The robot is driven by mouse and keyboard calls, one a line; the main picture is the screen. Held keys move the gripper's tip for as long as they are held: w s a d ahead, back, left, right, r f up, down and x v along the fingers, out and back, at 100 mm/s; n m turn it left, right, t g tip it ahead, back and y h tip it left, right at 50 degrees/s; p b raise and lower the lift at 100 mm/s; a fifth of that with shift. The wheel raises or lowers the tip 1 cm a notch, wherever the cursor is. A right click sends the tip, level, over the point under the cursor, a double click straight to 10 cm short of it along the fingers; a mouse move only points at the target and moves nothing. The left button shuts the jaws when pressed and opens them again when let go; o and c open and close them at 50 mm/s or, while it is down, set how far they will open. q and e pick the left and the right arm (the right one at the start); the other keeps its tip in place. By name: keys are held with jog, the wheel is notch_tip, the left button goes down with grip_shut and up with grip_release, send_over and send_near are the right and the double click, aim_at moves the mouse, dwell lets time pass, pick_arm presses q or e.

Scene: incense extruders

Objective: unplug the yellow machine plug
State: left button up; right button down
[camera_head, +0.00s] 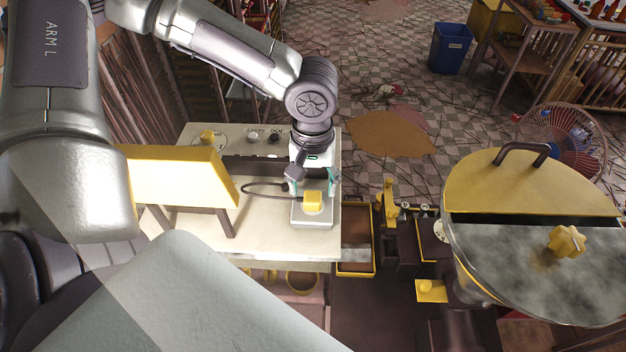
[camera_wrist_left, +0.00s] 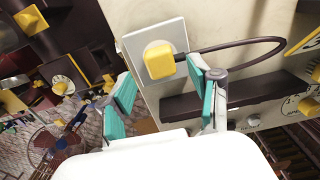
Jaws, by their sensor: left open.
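The yellow plug (camera_head: 313,201) sits in a pale square socket plate (camera_head: 312,222) on the right end of the cream machine panel (camera_head: 270,236). A dark cable loops from the plug toward the left. In the left wrist view the plug (camera_wrist_left: 159,60) is seated on the socket plate (camera_wrist_left: 176,31), and the cable (camera_wrist_left: 238,42) curves to the right. My left gripper (camera_head: 312,184) is open just behind the plug in the head view. In the wrist view its teal fingertips (camera_wrist_left: 160,85) are apart, with the plug beyond them and no contact visible. My right gripper is out of view.
A yellow hopper (camera_head: 180,175) stands on the panel left of the plug. A large round yellow-lidded drum (camera_head: 530,185) stands at the right. A dark strip (camera_wrist_left: 235,95) and small knobs lie near the fingers. A blue bin (camera_head: 450,48) is far back on the floor.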

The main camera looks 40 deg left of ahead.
aim_at(312, 196)
pick_arm(q)
notch_tip(312, 196, down, 4)
jog(key=b, duration=0.2)
jog(key=shift+w+a+f+b, duration=0.1)
jog(key=shift+b, duration=0.2)
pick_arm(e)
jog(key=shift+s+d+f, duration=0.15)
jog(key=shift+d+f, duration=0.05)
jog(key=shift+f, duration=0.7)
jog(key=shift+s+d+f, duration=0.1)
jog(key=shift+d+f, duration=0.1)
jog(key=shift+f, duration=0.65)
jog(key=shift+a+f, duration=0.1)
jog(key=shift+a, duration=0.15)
pick_arm(q)
grip_shut()
